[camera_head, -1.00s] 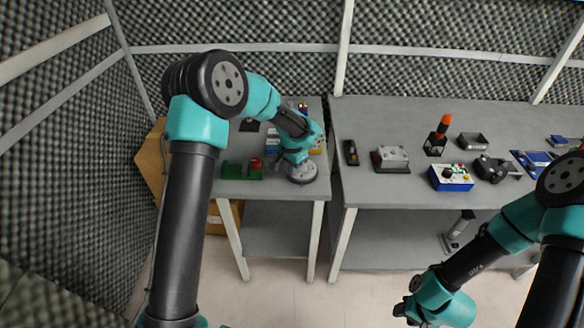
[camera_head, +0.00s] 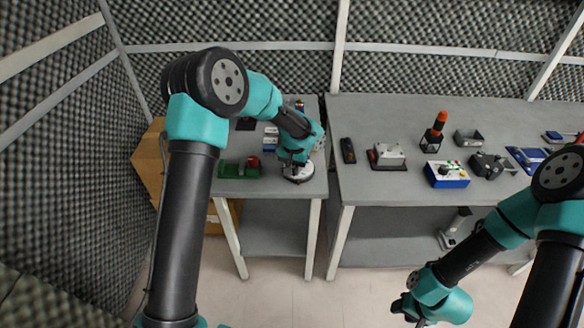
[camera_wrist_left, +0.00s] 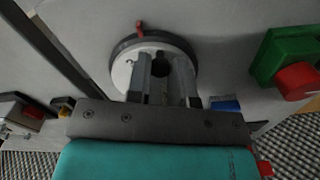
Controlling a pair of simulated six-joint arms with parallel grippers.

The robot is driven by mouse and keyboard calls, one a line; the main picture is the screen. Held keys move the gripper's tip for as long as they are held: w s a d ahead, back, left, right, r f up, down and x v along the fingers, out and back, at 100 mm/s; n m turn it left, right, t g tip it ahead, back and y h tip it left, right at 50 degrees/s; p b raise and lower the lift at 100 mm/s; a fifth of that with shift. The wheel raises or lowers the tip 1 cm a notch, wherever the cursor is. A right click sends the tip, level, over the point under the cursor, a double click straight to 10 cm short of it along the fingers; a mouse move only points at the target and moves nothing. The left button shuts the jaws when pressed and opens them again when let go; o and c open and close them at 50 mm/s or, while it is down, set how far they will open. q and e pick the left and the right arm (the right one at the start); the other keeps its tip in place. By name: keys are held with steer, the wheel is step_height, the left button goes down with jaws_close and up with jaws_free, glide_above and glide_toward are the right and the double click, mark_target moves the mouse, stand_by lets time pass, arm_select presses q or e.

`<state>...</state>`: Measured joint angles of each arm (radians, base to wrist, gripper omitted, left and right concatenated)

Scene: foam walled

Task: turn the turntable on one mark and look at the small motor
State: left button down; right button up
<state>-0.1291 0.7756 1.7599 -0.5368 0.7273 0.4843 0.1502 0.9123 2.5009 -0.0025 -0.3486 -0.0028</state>
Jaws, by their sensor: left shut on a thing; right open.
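The turntable (camera_head: 300,177) is a round pale disc with a dark rim near the front right corner of the left table. In the left wrist view the disc (camera_wrist_left: 123,72) shows a red pointer (camera_wrist_left: 140,28) at its far edge. My left gripper (camera_head: 294,165) reaches down over it. In the wrist view its fingers (camera_wrist_left: 162,78) are closed about a dark part at the disc's middle, mostly hidden by them. I cannot make out clearly which piece is the small motor. My right gripper (camera_head: 408,309) is open and empty, low in front of the right table.
A green block with a red button (camera_head: 240,168) sits left of the turntable; it also shows in the wrist view (camera_wrist_left: 275,55). The right table (camera_head: 365,210) holds a blue button box (camera_head: 446,182), a red-topped post (camera_head: 434,135) and a dark clamp-like device (camera_head: 487,165). A gap separates the tables.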

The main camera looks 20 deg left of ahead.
mark_target(308, 173)
arm_select(q)
steer(key=shift+d+n, duration=0.35)
steer(key=shift+n, duration=0.5)
steer(key=shift+d+n, duration=0.35)
steer(key=shift+n, duration=0.5)
steer(key=shift+w+d+n, duration=0.15)
steer(key=shift+d+n, duration=0.2)
steer(key=shift+n, duration=0.45)
steer(key=shift+w+d+n, duration=0.15)
steer(key=shift+d+n, duration=0.15)
steer(key=shift+n, duration=0.5)
steer(key=shift+w+d+n, duration=0.25)
steer(key=shift+d+n, duration=0.05)
steer(key=shift+n, duration=0.55)
steer(key=shift+w+d+n, duration=0.2)
steer(key=shift+d+n, duration=0.1)
steer(key=shift+n, duration=0.55)
steer(key=shift+w+d+n, duration=0.15)
steer(key=shift+w+n, duration=0.1)
steer(key=shift+n, duration=0.45)
steer(key=shift+w+d+n, duration=0.15)
steer(key=shift+w+n, duration=0.05)
steer(key=shift+n, duration=0.5)
steer(key=shift+w, duration=0.1)
steer(key=c, duration=1)
jaws_free()
